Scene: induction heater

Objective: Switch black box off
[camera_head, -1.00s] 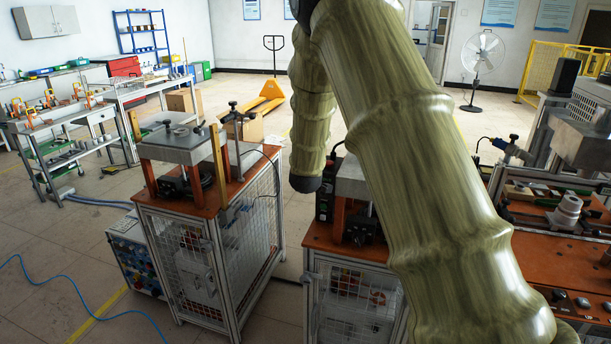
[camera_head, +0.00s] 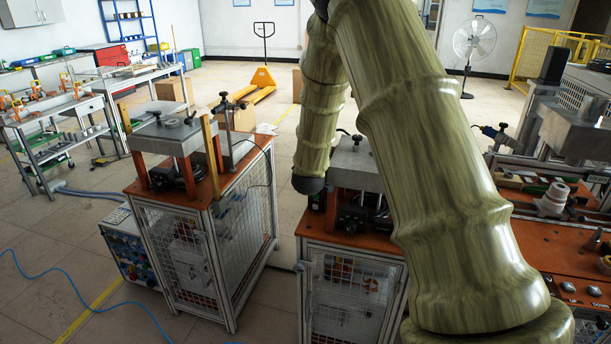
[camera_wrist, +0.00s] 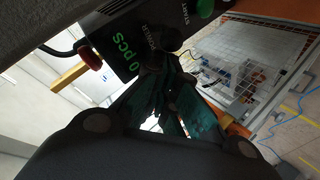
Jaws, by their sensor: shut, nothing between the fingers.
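The black box (camera_wrist: 112,30) fills the upper middle of the wrist view, seen tilted and close. It has a green "0 PCS" display (camera_wrist: 121,50), a "POWER" label, a green START button (camera_wrist: 204,8) and a red button (camera_wrist: 90,58) at its end. A dark round knob (camera_wrist: 166,47) sits near the POWER label. My gripper (camera_wrist: 160,78) has dark teal fingers, shut and empty, with the tips close to the box around the POWER label. I cannot tell if they touch it.
A press stand (camera_head: 357,165) rises from an orange-topped caged bench (camera_head: 350,241) behind my arm. A similar caged bench (camera_head: 200,200) stands to the left. A workbench with fittings (camera_head: 560,240) is on the right. A blue hose (camera_head: 60,275) lies on open floor at left.

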